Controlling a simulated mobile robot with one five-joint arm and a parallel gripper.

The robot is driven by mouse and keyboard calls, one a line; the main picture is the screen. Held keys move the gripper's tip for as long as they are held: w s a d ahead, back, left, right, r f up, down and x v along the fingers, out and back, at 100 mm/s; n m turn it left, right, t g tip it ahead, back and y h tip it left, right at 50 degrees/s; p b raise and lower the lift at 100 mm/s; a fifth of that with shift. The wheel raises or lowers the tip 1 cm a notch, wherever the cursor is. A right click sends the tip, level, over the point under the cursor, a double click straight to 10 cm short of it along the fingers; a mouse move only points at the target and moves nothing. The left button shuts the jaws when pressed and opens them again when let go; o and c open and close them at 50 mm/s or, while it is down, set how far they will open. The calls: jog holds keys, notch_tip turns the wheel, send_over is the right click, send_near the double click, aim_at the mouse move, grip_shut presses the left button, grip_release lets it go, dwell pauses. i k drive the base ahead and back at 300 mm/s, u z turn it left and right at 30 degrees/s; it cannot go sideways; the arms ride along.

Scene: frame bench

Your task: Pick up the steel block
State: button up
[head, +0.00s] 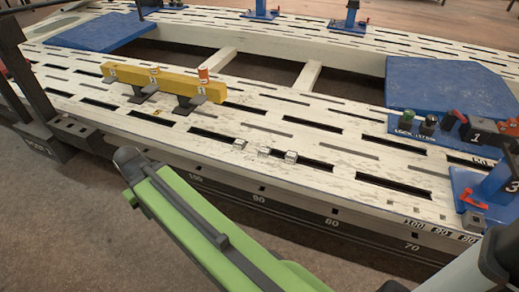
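Three small shiny metal pieces lie in a short row on the near white slotted rail of the bench: a left steel block (240,143), a middle one (264,151) and a right one (291,157). They are small in the head view, and I cannot tell which one the task names. They lie apart from each other, close to the rail's slots. No gripper fingers can be made out in the head view, and nothing is seen touching the blocks.
A yellow beam (165,82) on dark feet stands left on the white rail (330,182). Blue plates (445,85) and tools lie right, near a blue clamp post (490,185). A green bar (205,225) with a dark end rises in front. The rail around the blocks is clear.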

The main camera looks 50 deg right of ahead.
aim_at(239, 144)
jog(key=u, duration=0.2)
jog(key=i, duration=0.85)
jog(key=z, duration=0.1)
